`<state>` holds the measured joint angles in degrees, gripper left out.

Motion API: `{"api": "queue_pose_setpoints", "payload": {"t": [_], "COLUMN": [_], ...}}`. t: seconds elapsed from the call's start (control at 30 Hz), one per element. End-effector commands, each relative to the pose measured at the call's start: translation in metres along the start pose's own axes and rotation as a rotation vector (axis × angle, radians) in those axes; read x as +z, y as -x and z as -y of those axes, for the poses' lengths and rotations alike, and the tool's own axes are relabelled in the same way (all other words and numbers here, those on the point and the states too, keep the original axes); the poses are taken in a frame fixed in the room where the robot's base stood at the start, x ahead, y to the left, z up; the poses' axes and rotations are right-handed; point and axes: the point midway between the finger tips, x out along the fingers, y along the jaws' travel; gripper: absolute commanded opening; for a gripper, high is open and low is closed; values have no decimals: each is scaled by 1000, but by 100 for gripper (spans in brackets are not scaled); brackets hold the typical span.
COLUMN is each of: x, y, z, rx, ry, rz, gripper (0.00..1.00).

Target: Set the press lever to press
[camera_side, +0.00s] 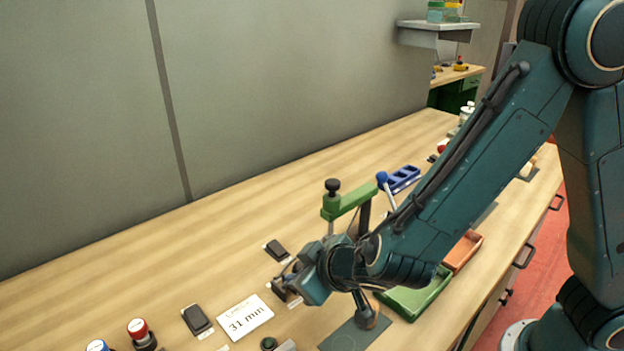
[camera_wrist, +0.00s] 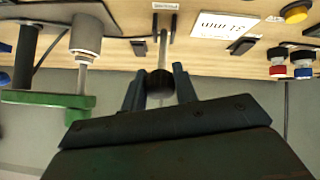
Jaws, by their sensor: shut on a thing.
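A lever with a black ball knob (camera_wrist: 160,84) and a thin metal rod (camera_wrist: 163,48) shows in the wrist view, rising from a dark slotted base (camera_wrist: 164,24). My gripper (camera_wrist: 159,80) is shut on the black knob, one finger on each side of it. In the side view my gripper (camera_side: 290,282) is low over the bench, in front of the green press (camera_side: 345,204), and largely hides the lever. The small label at the lever's base (camera_wrist: 165,6) is too small to read.
A card reading 31 mm (camera_side: 245,317), a black rocker switch (camera_side: 197,320) and a red button (camera_side: 138,329) lie left of my gripper. A blue-knobbed handle (camera_side: 383,181) stands behind my arm. A green tray (camera_side: 415,297) and an orange tray (camera_side: 463,251) lie to the right.

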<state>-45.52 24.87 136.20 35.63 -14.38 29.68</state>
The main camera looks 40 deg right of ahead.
Motion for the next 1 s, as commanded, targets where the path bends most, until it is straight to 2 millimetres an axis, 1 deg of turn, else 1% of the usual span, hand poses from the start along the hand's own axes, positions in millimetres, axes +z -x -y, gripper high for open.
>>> {"api": "queue_pose_setpoints", "payload": {"t": [0.03,0.1,0.57,0.6,0.67,0.7,1.0], "x": [7,9,11,11,10,10,8], "y": [0,0,0,0,0,0,1], "z": [3,3,3,3,3,3,3], "rx": [-6,-6,-5,-4,-4,-4,-3], "ry": [5,5,4,4,4,3,2], "rz": [15,16,18,18,16,15,9], "gripper": [0,0,0,34,46,48,48]}}
